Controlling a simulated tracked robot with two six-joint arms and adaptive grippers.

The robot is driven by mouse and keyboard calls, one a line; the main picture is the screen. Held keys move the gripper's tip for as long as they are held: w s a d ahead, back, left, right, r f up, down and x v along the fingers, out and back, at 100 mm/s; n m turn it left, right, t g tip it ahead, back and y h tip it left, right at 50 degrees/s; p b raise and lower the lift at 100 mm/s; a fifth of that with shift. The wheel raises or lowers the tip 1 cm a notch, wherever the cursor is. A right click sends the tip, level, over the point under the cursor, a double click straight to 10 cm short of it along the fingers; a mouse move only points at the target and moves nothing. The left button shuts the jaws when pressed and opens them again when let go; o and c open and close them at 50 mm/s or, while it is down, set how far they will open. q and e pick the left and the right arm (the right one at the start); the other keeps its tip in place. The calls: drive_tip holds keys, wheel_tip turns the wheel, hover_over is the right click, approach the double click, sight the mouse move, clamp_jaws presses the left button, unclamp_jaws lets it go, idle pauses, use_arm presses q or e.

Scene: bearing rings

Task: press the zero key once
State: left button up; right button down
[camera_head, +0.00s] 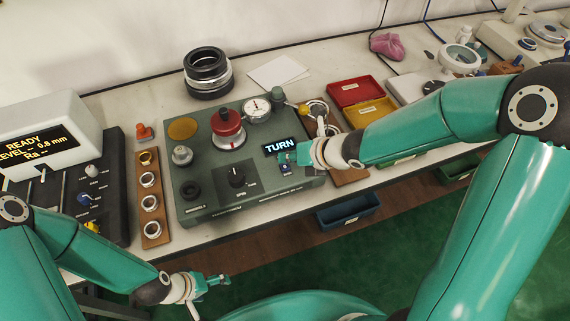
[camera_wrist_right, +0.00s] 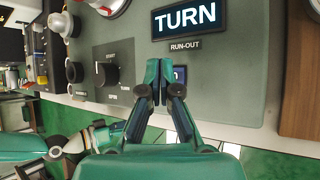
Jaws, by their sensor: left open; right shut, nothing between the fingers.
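The zero key (camera_head: 285,169) is a small dark blue key on the grey-green gauge panel, below the display (camera_head: 280,145) reading TURN. In the right wrist view the key (camera_wrist_right: 180,73) is partly hidden by my fingers. My right gripper (camera_head: 284,158) is shut and empty, with its tips at the key's upper left; it shows in the right wrist view (camera_wrist_right: 160,64) too. I cannot tell whether the tips touch the key or panel. My left gripper (camera_head: 224,280) is open and empty, low in front of the bench.
The panel carries a black knob (camera_head: 237,178), a red-topped spindle (camera_head: 228,123) and a dial gauge (camera_head: 257,108). A wooden board with rings (camera_head: 149,177) lies left of it. Red (camera_head: 356,91) and yellow (camera_head: 370,112) bins stand to the right. A blue bin (camera_head: 348,212) hangs at the front edge.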

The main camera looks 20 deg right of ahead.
sight(288, 168)
drive_tip(key=shift+r+p, duration=1.75)
drive_tip(key=shift+r, duration=0.6)
drive_tip(key=shift+s+f, duration=0.1)
